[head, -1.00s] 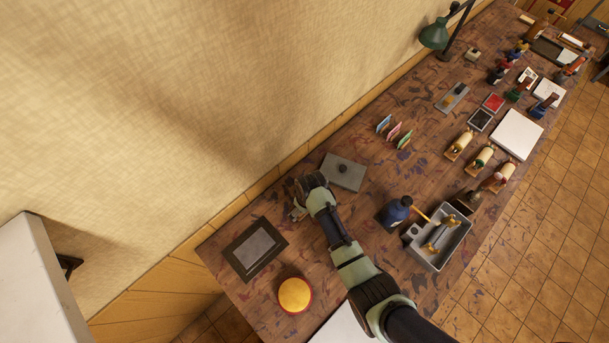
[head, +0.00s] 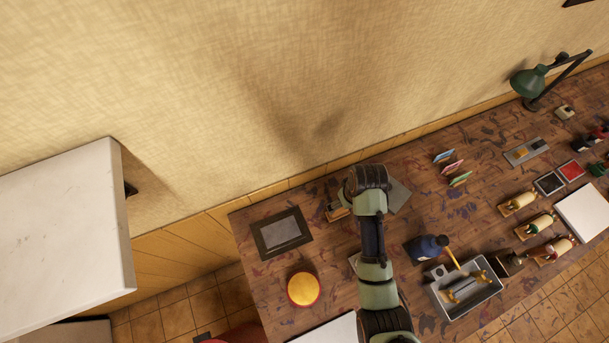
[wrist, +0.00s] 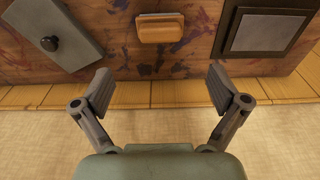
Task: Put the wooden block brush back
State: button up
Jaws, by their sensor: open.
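The wooden block brush (wrist: 160,29) lies on the worktable near its wall side, with an orange-brown wooden back and a paler edge. In the wrist view it is beyond my open fingertips, roughly centred between them and apart from them. In the head view the brush (head: 337,212) shows only in part beside my arm. My gripper (wrist: 160,88) is open and empty; its fingers are spread wide. In the head view my wrist hides the fingers.
A grey plate with a dark knob (wrist: 57,32) and a dark-framed grey slab (wrist: 262,32) flank the brush. The wall (head: 250,90) rises behind the table.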

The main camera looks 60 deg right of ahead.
jog(key=w+a+r+n+t+h, duration=0.25)
jog(key=w+a+r+t, duration=0.25)
jog(key=w+a+r, duration=0.8)
jog(key=w+a+r+n+t+y, duration=0.1)
jog(key=a+r+n+t, duration=0.1)
jog(key=a+r, duration=0.5)
jog(key=w+a+r+n+t+y, duration=0.1)
jog(key=a+r+t, duration=0.3)
jog(key=a+r, duration=0.4)
jog(key=w+a+y, duration=0.1)
jog(key=a, duration=0.3)
jog(key=shift+w+r+n+t, duration=0.2)
jog(key=shift+r+n+t, duration=0.05)
jog(key=shift+n+t, duration=0.1)
jog(key=shift+s, duration=0.15)
